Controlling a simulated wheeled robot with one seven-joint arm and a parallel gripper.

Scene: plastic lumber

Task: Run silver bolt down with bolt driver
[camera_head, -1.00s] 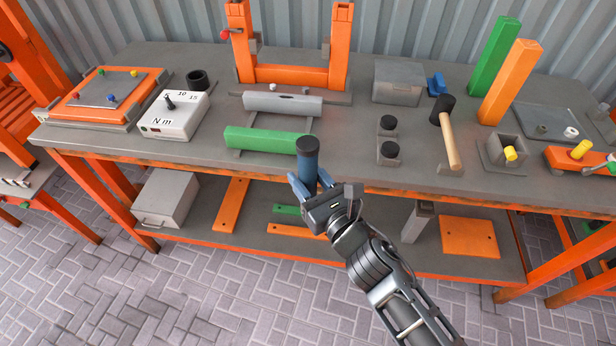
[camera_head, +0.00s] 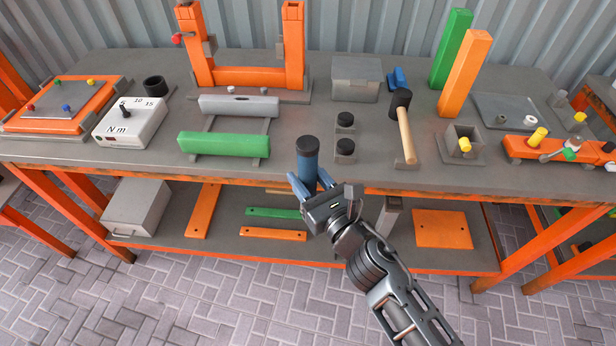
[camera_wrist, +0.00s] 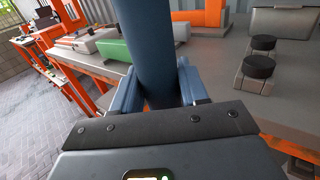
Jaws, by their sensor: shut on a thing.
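My gripper (camera_head: 316,184) is shut on the bolt driver (camera_head: 308,160), a blue cylinder with a black top. I hold it upright in front of the workbench's front edge. In the wrist view the blue driver (camera_wrist: 148,50) stands between both fingers, its top cut off by the frame. An orange-framed grey plate (camera_head: 64,94) at the bench's left end carries small coloured bolt heads: red, yellow and blue. A small pale head (camera_head: 57,84) at its back may be the silver bolt; it is too small to be sure. My gripper is well to the right of this plate.
A white torque box (camera_head: 130,122) marked "N m" stands right of the plate. A green bar (camera_head: 224,144) and grey bar (camera_head: 238,106) lie on rests beside the driver. The floor in front is clear.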

